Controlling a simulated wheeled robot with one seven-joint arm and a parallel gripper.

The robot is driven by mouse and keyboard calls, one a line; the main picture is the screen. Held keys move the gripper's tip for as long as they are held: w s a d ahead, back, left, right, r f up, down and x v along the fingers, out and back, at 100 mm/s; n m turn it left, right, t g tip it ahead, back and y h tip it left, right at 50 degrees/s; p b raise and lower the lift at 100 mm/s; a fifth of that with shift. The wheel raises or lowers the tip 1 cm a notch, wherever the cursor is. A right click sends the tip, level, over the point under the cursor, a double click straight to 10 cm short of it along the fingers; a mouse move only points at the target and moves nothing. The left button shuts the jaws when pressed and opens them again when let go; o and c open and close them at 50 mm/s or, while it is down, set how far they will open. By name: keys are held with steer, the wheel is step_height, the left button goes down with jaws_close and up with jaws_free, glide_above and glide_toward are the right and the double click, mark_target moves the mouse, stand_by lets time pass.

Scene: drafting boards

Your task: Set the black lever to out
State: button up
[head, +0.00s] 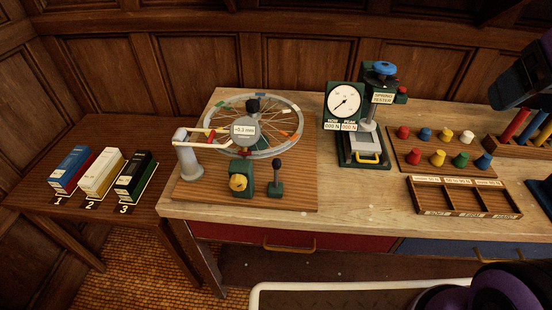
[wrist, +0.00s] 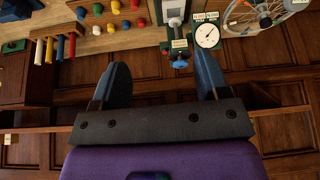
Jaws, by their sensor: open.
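The black lever (head: 278,168) has a round black knob on a thin stem and rises from a small dark green base. It stands roughly upright at the front right of the wooden board (head: 300,196) that carries a spoked wheel (head: 285,122). No out marking is legible beside it. In the wrist view my gripper (wrist: 160,68) is open and empty, its two dark fingers spread wide. The wrist view does not show the lever. In the head view a dark part of my arm hangs at the top right, far from the lever.
A yellow knob on a green block (head: 239,182) sits left of the lever, with a dial reading +0.3 mm (head: 244,130) behind. A spring tester (head: 369,115), coloured pegs (head: 437,157) and a sorting tray (head: 463,197) stand to the right. Three boxes (head: 101,175) are on the left table.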

steer(key=shift+c, duration=0.3)
steer(key=c, duration=0.3)
steer(key=w+a+f+n+g, duration=0.25)
steer(key=w+a, duration=0.35)
steer(key=w, duration=0.3)
steer(key=n+g+y, duration=0.2)
steer(key=n+g, duration=0.1)
steer(key=g, duration=0.1)
glide_above(279, 162)
steer(key=d, duration=0.1)
steer(key=w+d+x, duration=0.1)
steer(key=d+x, duration=0.1)
steer(key=x, duration=0.9)
steer(key=w+d+f+x, duration=0.1)
steer(key=w+d+x, duration=0.1)
steer(key=x, duration=1.9)
steer(key=shift+w+a+f, duration=0.1)
steer(key=shift+f, duration=0.1)
